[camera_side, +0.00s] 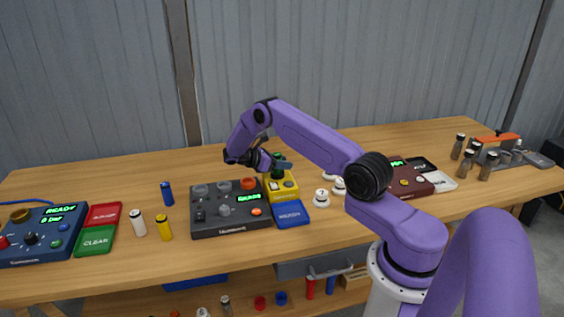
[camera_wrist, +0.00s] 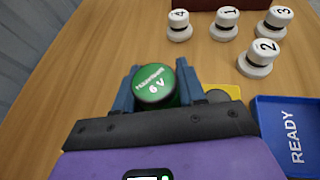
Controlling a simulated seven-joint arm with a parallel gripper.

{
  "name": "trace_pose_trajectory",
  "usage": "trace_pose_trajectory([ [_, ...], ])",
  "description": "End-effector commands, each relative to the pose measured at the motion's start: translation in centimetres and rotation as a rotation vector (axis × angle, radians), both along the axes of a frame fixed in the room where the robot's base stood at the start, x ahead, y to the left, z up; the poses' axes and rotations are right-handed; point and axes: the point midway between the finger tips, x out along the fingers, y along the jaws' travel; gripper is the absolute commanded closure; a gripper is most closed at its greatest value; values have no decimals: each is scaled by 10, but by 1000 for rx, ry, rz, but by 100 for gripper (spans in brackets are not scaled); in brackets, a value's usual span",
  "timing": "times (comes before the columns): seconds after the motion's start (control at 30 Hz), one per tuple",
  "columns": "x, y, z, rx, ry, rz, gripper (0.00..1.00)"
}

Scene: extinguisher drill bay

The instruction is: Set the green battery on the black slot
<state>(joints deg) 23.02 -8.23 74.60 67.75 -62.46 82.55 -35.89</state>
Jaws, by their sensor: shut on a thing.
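The blue READY tray (camera_side: 292,213) adjoins the yellow one, beside the dark grey control unit (camera_side: 230,226). Several white numbered knobs (camera_wrist: 258,60) stand between here and the maroon unit (camera_side: 409,182). Blue, white and yellow (camera_side: 163,228) cylinders stand at left.

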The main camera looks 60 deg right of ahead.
Motion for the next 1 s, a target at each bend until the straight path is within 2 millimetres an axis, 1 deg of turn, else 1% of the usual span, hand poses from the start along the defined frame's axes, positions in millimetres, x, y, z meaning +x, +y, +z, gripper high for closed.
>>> trace_pose_trajectory([
  [0.2, 0, 0, -4, 0, 0, 0, 95],
  [0.23, 0, 0, -4, 0, -1, 0, 54],
  [0.27, 0, 0, -4, 0, -1, 0, 50],
  [0.57, 0, 1, -4, 0, 0, 0, 50],
  [1.0, 15, 22, 8, 0, -2, 1, 50],
])
